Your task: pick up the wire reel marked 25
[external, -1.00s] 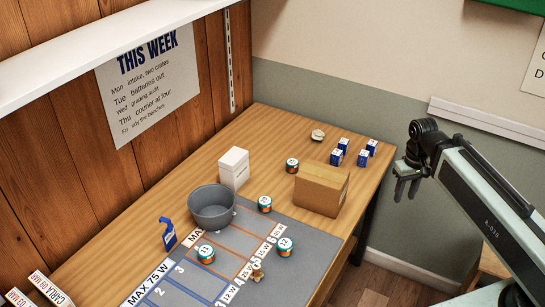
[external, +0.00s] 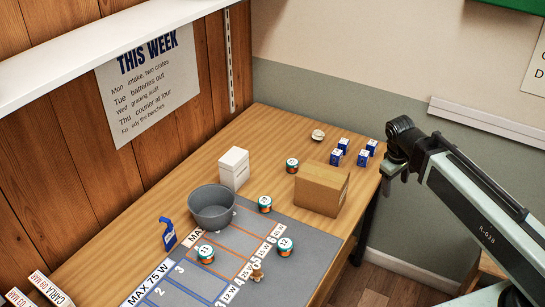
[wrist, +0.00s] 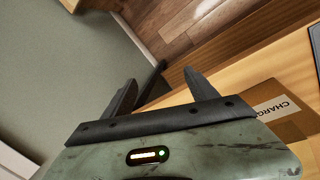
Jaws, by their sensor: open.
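Several teal-and-orange wire reels stand on the bench. One is beside the cardboard box's far left corner (external: 292,165), and one is at the mat's back edge (external: 264,204); their marks are too small to read surely. On the mat, one reel reads about 11 (external: 206,252) and another 12 (external: 285,247). I cannot tell which is 25. My gripper (external: 384,178) is at the bench's right edge, right of the box and apart from every reel. In the wrist view my gripper (wrist: 162,90) is open and empty, with no reel in sight.
The cardboard box (external: 322,189) stands between my gripper and the reels. Small blue boxes (external: 363,158) are close left of my gripper. A grey bin (external: 212,207) and white box (external: 234,168) stand farther left. The bench edge and floor (wrist: 165,25) show in the wrist view.

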